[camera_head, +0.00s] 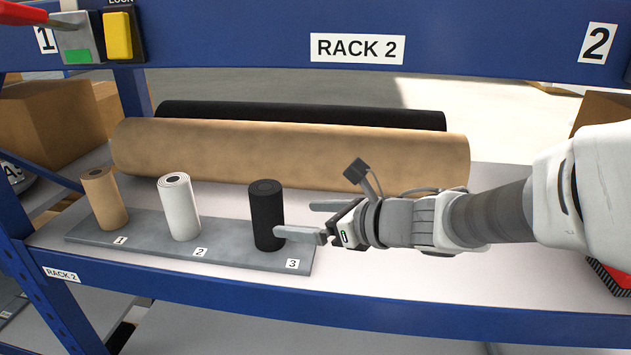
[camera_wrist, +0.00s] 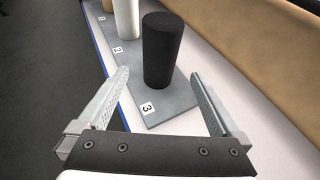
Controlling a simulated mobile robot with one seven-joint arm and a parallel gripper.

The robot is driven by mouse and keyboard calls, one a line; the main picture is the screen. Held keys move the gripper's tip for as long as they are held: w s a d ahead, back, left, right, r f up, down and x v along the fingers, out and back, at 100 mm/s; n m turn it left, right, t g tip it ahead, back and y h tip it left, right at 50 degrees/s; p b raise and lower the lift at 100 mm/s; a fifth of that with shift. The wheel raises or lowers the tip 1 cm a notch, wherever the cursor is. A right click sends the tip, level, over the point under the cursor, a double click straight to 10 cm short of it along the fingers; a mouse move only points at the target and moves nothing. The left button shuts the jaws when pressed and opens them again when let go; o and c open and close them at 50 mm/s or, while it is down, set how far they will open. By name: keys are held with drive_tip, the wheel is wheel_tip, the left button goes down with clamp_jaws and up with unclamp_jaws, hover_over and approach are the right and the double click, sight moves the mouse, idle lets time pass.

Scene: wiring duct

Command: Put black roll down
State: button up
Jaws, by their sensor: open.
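The black roll (camera_head: 266,215) stands upright on the grey board (camera_head: 160,240), at the place labelled 3. It also shows upright in the wrist view (camera_wrist: 162,50). My gripper (camera_head: 312,220) is open and empty, to the right of the roll. In the wrist view the open fingers (camera_wrist: 162,98) point towards the roll, which stands beyond their tips with a gap. In the head view the near finger overlaps the roll's lower right edge. The tan roll (camera_head: 104,199) stands at label 1 and the white roll (camera_head: 179,207) at label 2.
A long brown roll (camera_head: 290,155) lies behind the board, with a long black roll (camera_head: 300,115) behind it. A blue beam (camera_head: 480,45) marked RACK 2 crosses above the shelf. The white shelf surface (camera_head: 390,270) is clear at the front right.

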drive_tip(key=d+r+m+t+h, duration=0.2)
drive_tip(key=d+m+h, duration=0.3)
drive_tip(key=d+m, duration=0.5)
drive_tip(key=d+r+m+t+h, duration=0.25)
drive_tip(key=d+m+h, duration=0.35)
drive_tip(key=m, duration=0.8)
drive_tip(key=s+f+m+g, duration=0.3)
drive_tip(key=s+m, duration=0.6)
drive_tip(key=m, duration=0.2)
drive_tip(key=s+f+m+g, duration=0.2)
drive_tip(key=s+m+g, duration=0.2)
drive_tip(key=s+m, duration=0.5)
drive_tip(key=shift+f+m, duration=0.4)
drive_tip(key=shift+m, duration=0.8)
drive_tip(key=shift+c, duration=0.3)
